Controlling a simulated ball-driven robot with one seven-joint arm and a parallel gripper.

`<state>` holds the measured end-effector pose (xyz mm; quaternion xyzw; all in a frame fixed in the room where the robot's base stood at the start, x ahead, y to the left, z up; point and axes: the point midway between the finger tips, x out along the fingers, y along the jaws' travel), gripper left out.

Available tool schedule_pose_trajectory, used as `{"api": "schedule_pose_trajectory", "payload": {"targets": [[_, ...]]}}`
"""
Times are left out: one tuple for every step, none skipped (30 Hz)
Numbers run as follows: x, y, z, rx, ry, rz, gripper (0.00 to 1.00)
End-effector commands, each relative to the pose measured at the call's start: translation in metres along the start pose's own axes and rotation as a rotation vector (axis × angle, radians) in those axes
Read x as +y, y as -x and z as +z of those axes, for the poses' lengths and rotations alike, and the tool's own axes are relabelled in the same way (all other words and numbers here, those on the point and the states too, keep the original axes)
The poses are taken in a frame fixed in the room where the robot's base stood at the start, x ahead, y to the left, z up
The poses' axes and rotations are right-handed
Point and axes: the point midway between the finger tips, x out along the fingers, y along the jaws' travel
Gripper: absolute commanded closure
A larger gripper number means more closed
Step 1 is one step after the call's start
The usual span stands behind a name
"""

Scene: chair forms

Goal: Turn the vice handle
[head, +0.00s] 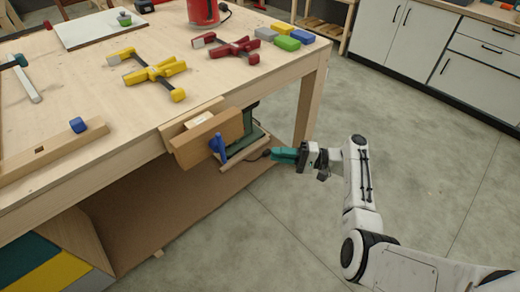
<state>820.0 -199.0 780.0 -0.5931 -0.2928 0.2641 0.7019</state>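The vice's wooden jaw (205,138) is on the front side of the workbench, near its right corner. A blue lever-like piece (218,147) stands upright against the jaw's right part. A pale bar (243,161) slants below and to the right of it, with a small dark end near my gripper. I cannot tell for sure which of these is the handle. My gripper (272,154), with teal fingers, points left at the bar's right end. It is close to it, but I cannot tell whether they touch or whether the fingers are open.
The workbench top (90,85) holds yellow clamps (155,74), a red clamp (232,49), coloured blocks (288,43) and a red container (203,12). A bench leg (307,108) stands behind the vice. A lower shelf (170,210) lies beneath. The floor to the right is clear.

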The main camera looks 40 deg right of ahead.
Motion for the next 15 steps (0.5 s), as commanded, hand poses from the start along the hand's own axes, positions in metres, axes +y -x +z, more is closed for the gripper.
{"api": "schedule_pose_trajectory", "payload": {"targets": [[0.011, -0.004, 0.002, 0.015, 0.009, 0.043, 0.83], [0.02, -0.007, 0.002, 0.032, 0.02, 0.078, 0.8], [0.033, -0.011, 0.003, 0.058, 0.043, 0.138, 0.76], [0.044, -0.014, 0.003, 0.082, 0.066, 0.19, 0.73], [0.056, -0.017, 0.004, 0.107, 0.098, 0.247, 0.7], [0.07, -0.02, 0.004, 0.144, 0.152, 0.327, 0.67], [0.08, -0.023, 0.005, 0.169, 0.203, 0.389, 0.64], [0.087, -0.024, 0.005, 0.196, 0.259, 0.447, 0.61], [0.095, -0.026, 0.006, 0.229, 0.343, 0.519, 0.6], [0.098, -0.028, 0.007, 0.252, 0.41, 0.568, 0.6], [0.099, -0.03, 0.008, 0.274, 0.483, 0.612, 0.6], [0.098, -0.033, 0.011, 0.301, 0.583, 0.664, 0.6], [0.094, -0.036, 0.013, 0.32, 0.664, 0.696, 0.6], [0.088, -0.04, 0.017, 0.339, 0.747, 0.724, 0.6], [0.078, -0.045, 0.022, 0.365, 0.862, 0.751, 0.6]]}}
